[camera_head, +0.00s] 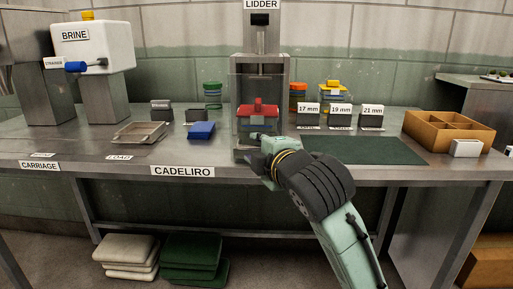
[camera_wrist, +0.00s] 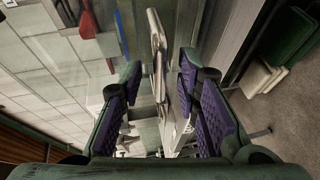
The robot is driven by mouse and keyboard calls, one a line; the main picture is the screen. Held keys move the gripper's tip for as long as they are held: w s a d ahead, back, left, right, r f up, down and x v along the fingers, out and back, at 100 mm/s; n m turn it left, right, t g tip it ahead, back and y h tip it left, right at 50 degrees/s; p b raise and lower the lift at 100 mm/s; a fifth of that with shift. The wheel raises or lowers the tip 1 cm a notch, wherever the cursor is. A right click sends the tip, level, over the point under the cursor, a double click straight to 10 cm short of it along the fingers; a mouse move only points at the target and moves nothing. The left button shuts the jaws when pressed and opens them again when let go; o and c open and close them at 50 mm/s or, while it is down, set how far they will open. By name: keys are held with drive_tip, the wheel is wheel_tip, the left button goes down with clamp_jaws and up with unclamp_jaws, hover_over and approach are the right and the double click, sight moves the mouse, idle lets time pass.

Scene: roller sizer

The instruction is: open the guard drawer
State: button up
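The station labelled LIDDER (camera_head: 262,5) stands at the middle back of the bench. A clear guard (camera_head: 240,88) shows on its front, with a red piece (camera_head: 258,111) behind it. My gripper (camera_head: 262,147) is low at the front of this station and hides part of its base. In the wrist view, my gripper (camera_wrist: 160,68) is open, with purple pads on both fingers. A pale grey bar (camera_wrist: 157,40), which looks like a handle, runs between the fingers with gaps on both sides. I cannot tell for certain that it belongs to the guard drawer.
A blue block (camera_head: 201,131) and a metal tray (camera_head: 140,132) lie to the left. A dark green mat (camera_head: 365,150) lies to the right, in front of blocks marked 17, 19 and 21 mm. A brown divided box (camera_head: 440,134) stands at far right.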

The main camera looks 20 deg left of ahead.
drive_tip(key=v, duration=1.1)
